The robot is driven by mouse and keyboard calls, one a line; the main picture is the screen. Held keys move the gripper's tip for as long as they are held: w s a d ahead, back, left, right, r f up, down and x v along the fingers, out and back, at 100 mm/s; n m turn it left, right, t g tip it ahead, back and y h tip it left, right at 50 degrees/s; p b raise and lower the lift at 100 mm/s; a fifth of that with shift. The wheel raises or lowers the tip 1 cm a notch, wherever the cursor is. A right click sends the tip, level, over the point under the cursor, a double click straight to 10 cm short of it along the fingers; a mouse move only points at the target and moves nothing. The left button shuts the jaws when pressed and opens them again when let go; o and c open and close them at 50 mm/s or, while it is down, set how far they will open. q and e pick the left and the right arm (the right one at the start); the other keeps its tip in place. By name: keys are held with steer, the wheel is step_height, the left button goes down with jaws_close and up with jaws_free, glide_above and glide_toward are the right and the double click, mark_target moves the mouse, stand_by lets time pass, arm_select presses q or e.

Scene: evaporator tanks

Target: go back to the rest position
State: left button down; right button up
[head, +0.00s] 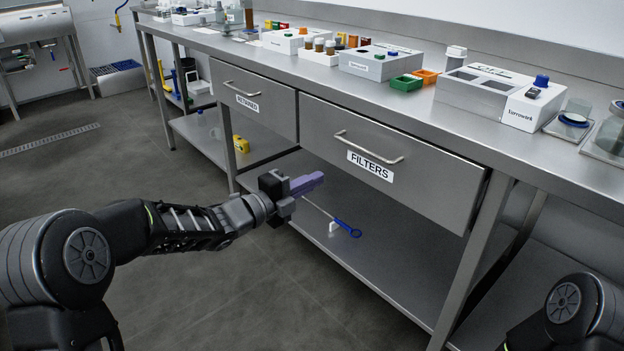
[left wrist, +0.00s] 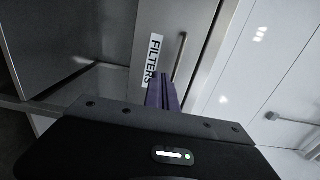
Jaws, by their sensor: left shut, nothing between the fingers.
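My left gripper (head: 307,184) is stretched out in front of the bench, below and left of the drawer labelled FILTERS (head: 420,185). Its purple fingers are shut together and empty. They also show in the left wrist view (left wrist: 162,92), close to the FILTERS label in the picture. The FILTERS drawer and the second labelled drawer (head: 270,103) to its left both look closed. The gripper appears apart from the drawer handle (head: 368,148). Of my right arm only a dark link shows at the lower right corner; its gripper is out of view.
The steel bench top (head: 440,118) carries several white boxes, green (head: 406,83) and orange bins, and glass items. A lower shelf (head: 385,262) holds a blue-handled tool (head: 347,229). A yellow item (head: 241,144) lies farther left. The grey floor (head: 200,290) in front is clear.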

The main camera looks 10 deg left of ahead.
stand_by(0.3)
arm_select(q)
steer(key=s+a+f+n+g+y, duration=0.15)
steer(key=s+f+n+y, duration=0.3)
steer(key=f+n, duration=0.8)
steer(key=s+f+n+g+y, duration=0.3)
steer(key=s+f+n, duration=0.45)
steer(key=f, duration=0.85)
steer(key=s+d+f+n+g, duration=0.1)
steer(key=s+f+n+g, duration=0.2)
steer(key=s+f, duration=0.45)
steer(key=s+d+f+n+g, duration=0.1)
steer(key=s+f+n+g, duration=0.2)
steer(key=s, duration=0.8)
steer(key=s+d+f+n+g, duration=0.2)
steer(key=s+f, duration=0.5)
steer(key=s, duration=0.2)
step_height(320, 180, up, 32)
steer(key=s+d+p, duration=0.1)
steer(key=p, duration=3)
steer(key=shift+s+d, duration=0.15)
steer(key=shift+d, duration=0.05)
arm_select(e)
step_height(320, 180, up, 32)
steer(key=s+a, duration=0.1)
steer(key=s, duration=0.1)
steer(key=shift+s+a+f+g, duration=0.15)
steer(key=shift+a+g, duration=0.15)
steer(key=shift+a, duration=0.1)
